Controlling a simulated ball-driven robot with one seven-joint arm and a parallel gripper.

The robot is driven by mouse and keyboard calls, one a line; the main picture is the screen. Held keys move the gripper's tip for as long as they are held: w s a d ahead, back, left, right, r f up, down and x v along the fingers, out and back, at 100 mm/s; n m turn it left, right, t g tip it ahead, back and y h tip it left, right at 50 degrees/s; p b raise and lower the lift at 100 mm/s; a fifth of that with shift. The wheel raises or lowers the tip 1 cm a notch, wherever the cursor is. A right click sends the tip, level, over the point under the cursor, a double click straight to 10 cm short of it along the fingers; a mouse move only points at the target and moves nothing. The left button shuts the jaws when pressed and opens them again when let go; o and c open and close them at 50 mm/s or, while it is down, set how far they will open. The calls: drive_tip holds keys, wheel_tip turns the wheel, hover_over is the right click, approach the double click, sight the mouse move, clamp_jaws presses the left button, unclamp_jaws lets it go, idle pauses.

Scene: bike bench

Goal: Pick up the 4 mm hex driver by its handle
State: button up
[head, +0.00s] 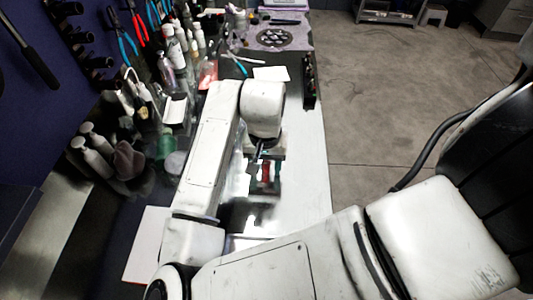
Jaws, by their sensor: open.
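My white arm reaches over the bench, and my gripper (256,164) points down near the bench top, partly hidden by the wrist link above it. The sensor-sized jaws look small here, with dark fingers apart. A small red item (265,173) shows right beside the fingers, with a green part next to it. I cannot tell whether this is the 4 mm hex driver or its handle, and I cannot see contact. No size marking can be read anywhere.
A narrow black rack (309,82) stands along the bench's right edge. Bottles (174,48) and pliers (138,28) crowd the left and back. A white sheet (271,74) lies beyond my wrist. The right strip of the bench (310,170) is clear.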

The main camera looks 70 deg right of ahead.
clamp_jaws()
idle(0.3)
drive_tip(key=shift+r, duration=0.1)
